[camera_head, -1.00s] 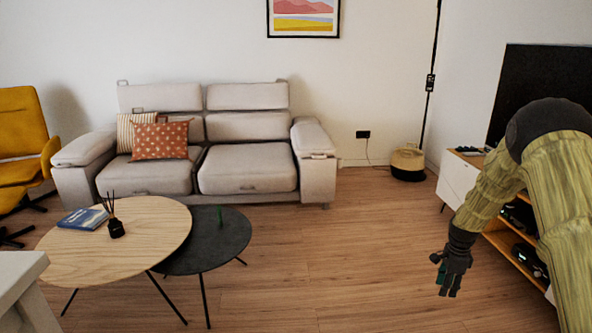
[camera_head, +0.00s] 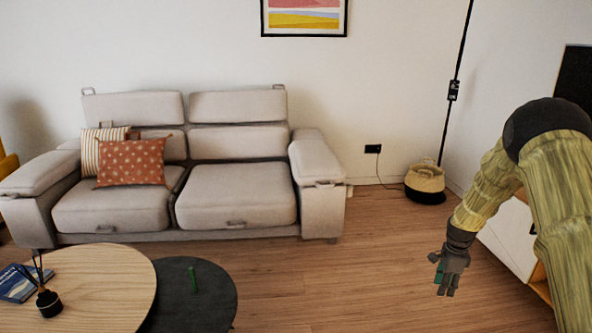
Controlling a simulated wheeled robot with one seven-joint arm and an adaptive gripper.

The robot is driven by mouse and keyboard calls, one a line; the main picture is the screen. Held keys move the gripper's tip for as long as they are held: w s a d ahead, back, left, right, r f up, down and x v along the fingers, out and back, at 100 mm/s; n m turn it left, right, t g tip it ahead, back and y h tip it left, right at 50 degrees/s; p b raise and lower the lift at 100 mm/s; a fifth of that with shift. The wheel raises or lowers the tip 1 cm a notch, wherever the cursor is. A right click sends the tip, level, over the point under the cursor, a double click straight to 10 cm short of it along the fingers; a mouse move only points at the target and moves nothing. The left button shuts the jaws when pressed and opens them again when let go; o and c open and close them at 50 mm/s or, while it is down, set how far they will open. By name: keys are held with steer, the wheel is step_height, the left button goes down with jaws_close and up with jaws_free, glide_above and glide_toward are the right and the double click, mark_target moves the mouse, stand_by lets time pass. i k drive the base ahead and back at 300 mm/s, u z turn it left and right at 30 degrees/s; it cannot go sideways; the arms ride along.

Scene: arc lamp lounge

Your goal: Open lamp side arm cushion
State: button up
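The grey sofa (camera_head: 238,197) stands against the back wall. Its right side arm cushion (camera_head: 316,160), on the side of the black lamp pole (camera_head: 456,85), lies flat on top of the armrest, with a small handle at its front edge. The left arm cushion (camera_head: 40,172) also lies flat. My gripper (camera_head: 447,287) hangs low over the floor at the right, well apart from the sofa and holding nothing that I can see. Its fingers point down and are too small to judge whether they are open.
A round wooden table (camera_head: 95,285) and a dark round table (camera_head: 210,300) with a green item stand at the front left. A basket (camera_head: 424,180) sits by the lamp pole. A white cabinet (camera_head: 506,240) is at the right. The floor before the right armrest is clear.

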mark_target(313, 163)
steer(key=u, duration=0.05)
steer(key=i, duration=2.5)
